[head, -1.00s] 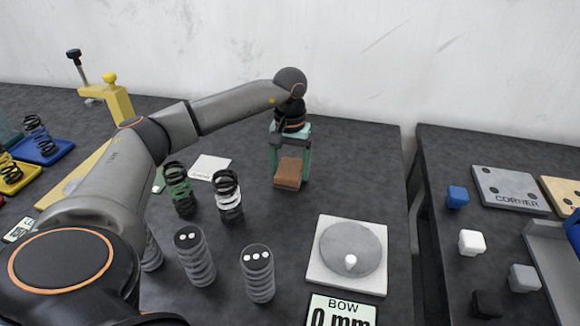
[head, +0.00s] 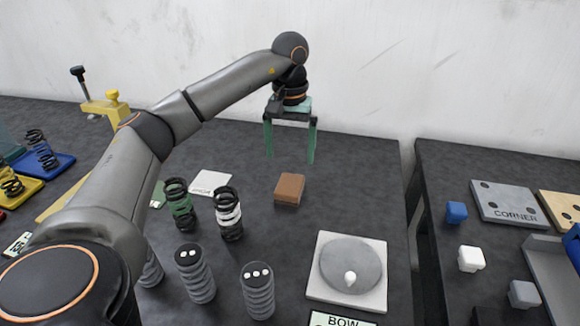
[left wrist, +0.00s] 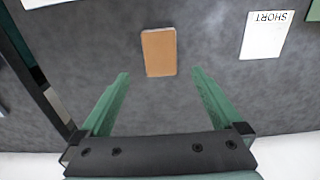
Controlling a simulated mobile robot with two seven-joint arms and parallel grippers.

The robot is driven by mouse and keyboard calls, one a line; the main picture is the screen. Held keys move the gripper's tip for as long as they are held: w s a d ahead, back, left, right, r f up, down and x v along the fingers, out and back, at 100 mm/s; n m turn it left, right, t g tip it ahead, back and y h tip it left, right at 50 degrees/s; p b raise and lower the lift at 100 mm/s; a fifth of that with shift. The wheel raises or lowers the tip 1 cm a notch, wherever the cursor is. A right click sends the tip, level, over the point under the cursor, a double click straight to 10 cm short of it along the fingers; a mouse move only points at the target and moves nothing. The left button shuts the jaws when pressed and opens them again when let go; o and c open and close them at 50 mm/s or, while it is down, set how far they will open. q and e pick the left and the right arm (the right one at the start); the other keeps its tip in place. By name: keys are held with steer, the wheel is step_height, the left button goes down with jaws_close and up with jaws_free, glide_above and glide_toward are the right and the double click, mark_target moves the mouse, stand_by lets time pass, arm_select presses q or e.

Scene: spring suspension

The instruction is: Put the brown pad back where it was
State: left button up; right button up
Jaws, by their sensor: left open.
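The brown pad (head: 289,189) lies flat on the dark table, right of the black-and-white spring. It also shows in the left wrist view (left wrist: 159,52), lying beyond and between the fingertips. My left gripper (head: 290,158) is open and empty, raised above the table just behind the pad. Its green fingers also show in the left wrist view (left wrist: 160,75), apart from each other with nothing between them. My right gripper is not in view.
A white plate with a grey disc (head: 351,266) lies in front right. A white SHORT card (head: 210,183) lies at left. The table behind the pad is clear.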

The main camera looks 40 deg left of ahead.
arm_select(q)
step_height(320, 180, up, 2)
steer(key=shift+r, duration=0.2)
stand_by(0.6)
